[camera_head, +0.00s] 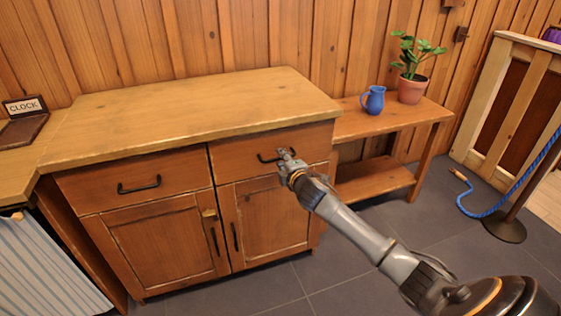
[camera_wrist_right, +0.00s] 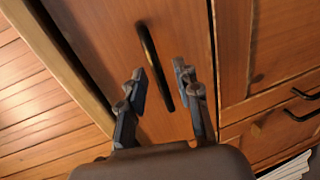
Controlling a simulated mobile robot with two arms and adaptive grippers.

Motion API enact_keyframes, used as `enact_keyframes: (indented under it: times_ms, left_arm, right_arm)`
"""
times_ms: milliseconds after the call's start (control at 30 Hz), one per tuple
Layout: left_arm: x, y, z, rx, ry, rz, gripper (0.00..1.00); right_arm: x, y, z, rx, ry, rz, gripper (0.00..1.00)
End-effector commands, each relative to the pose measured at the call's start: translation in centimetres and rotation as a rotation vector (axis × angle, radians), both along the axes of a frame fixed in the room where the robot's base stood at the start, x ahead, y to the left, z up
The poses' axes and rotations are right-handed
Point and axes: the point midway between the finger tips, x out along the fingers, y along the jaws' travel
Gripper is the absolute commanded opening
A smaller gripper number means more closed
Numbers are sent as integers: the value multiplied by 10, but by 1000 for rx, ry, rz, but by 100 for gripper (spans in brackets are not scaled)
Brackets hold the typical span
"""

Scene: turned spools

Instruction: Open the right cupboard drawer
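The wooden cupboard (camera_head: 150,225) has two drawers above two doors. The right drawer (camera_head: 236,162) looks closed, its front level with the cupboard face, and it fills much of the right wrist view (camera_wrist_right: 95,30). Its black bar handle (camera_head: 266,159) is partly hidden by my right gripper (camera_head: 287,155) in the head view. In the right wrist view the handle (camera_wrist_right: 151,55) runs between the two fingers of my right gripper (camera_wrist_right: 160,75). The fingers are open, one on each side of the bar, with visible gaps. Contact and depth cannot be told. My left gripper is out of view.
The left drawer (camera_head: 100,188) is closed, as are both doors. A low side table (camera_head: 350,127) right of the cupboard holds a blue jug (camera_head: 373,100) and a potted plant (camera_head: 411,88). A post with a blue rope (camera_head: 503,228) stands at right. Floor before the cupboard is clear.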

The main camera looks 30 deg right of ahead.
Motion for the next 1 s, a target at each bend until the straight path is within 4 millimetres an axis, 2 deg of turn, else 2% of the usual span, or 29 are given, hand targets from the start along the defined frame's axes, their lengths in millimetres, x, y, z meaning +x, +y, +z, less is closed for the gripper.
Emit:
enact_keyframes:
  times_ms: [200,467,500,633,1000]
  left_arm:
    - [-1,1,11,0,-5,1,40]
    - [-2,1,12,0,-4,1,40]
    - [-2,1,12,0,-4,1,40]
    - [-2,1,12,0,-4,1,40]
    - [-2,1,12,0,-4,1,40]
  right_arm:
    - [14,-3,-3,0,0,0,32]
    - [15,-3,-3,0,0,0,32]
    - [14,-3,-3,0,0,0,28]
    - [14,-3,-3,0,0,0,2]
    - [14,-3,-3,0,0,0,0]
